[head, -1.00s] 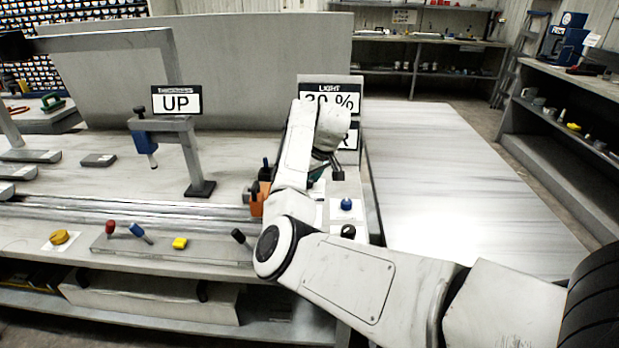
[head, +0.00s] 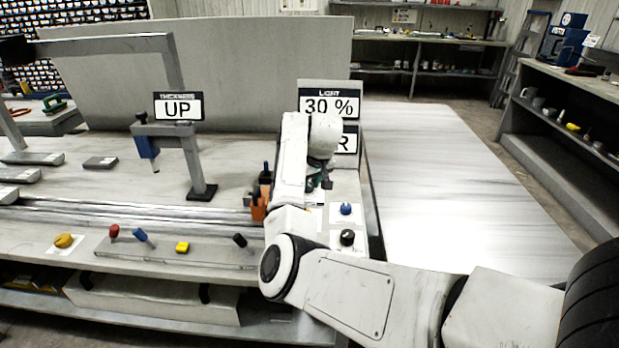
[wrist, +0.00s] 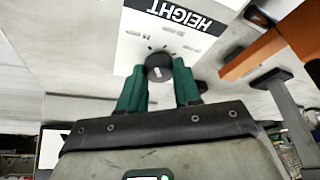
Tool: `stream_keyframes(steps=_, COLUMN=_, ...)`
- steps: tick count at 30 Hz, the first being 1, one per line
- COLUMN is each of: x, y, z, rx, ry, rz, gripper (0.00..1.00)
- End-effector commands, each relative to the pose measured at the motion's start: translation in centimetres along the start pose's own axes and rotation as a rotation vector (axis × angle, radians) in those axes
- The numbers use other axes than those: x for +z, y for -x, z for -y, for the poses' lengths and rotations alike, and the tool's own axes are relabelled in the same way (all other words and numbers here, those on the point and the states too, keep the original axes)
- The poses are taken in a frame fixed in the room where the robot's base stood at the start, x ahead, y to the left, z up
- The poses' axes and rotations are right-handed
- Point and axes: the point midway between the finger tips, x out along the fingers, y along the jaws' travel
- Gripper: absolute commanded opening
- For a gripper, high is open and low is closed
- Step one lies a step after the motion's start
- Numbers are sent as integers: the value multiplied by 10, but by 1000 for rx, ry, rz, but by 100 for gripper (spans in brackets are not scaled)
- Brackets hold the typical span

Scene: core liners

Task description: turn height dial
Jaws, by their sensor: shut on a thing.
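The height dial (wrist: 158,66) is a small black knob on a white plate (wrist: 188,30) marked HEIGHT, with tick marks around it. The plate's lettering shows upside down in the wrist view. My gripper (wrist: 159,70) has green fingers, one on each side of the knob, and is shut on it. In the head view my gripper (head: 322,181) is partly in sight beside my arm, and the dial is hidden there.
An orange part (wrist: 268,52) stands close beside the plate. In the head view a blue knob (head: 346,209) and a black knob (head: 347,238) sit right of my arm. Signs read UP (head: 179,106) and 30 % (head: 329,106); a lower sign is partly covered.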

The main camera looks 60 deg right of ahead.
Motion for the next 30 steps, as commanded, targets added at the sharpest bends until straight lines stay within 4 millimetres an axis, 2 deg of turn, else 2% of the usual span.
stream_keyframes(steps=30, x=-4, y=-2, z=6, rx=368, ry=-885, rz=-3, gripper=2)
